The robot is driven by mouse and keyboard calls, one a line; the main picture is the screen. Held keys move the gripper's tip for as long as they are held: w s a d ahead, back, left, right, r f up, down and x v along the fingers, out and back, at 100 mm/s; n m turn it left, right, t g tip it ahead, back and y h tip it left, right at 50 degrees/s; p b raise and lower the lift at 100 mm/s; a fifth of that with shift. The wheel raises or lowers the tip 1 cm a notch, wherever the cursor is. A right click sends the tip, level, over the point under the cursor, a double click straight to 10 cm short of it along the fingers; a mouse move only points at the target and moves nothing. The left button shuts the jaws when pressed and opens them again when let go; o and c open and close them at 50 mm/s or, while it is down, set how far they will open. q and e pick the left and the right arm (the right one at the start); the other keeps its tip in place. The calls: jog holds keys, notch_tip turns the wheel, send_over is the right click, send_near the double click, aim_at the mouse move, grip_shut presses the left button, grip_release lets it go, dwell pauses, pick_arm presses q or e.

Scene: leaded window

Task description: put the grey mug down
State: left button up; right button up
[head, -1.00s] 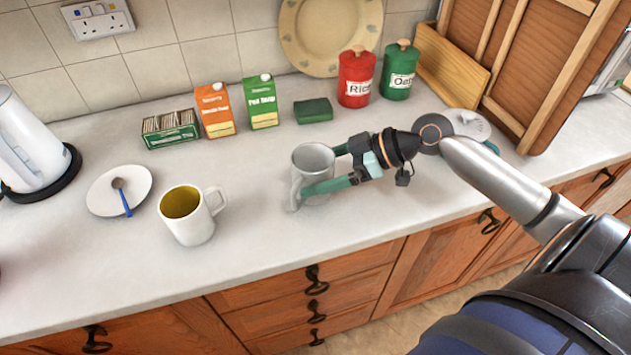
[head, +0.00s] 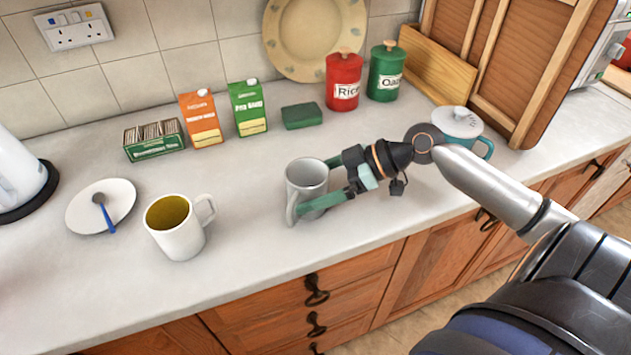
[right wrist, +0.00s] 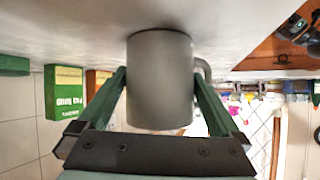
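The grey mug (head: 306,184) stands upright at counter level near the worktop's front edge, its handle facing front left. My right gripper (head: 340,178) comes from the right, with one green finger on each side of the mug. In the right wrist view, which is upside down, both fingers lie against the sides of the mug (right wrist: 160,85), and its base meets the worktop with no clear gap. I cannot tell for certain that it bears on the worktop. My left gripper is not in view.
A white mug (head: 180,238) with a yellowish inside stands to the left. A saucer (head: 82,215) with a spoon lies beyond it. Cartons (head: 202,120), a green sponge (head: 302,115) and canisters (head: 343,78) line the back. A lidded pot (head: 456,122) is behind my arm.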

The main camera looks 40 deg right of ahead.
jog(key=shift+r, duration=0.3)
jog(key=shift+s+d, duration=0.15)
jog(key=v, duration=1.1)
jog(key=shift+d+r, duration=0.15)
jog(key=shift+r, duration=0.05)
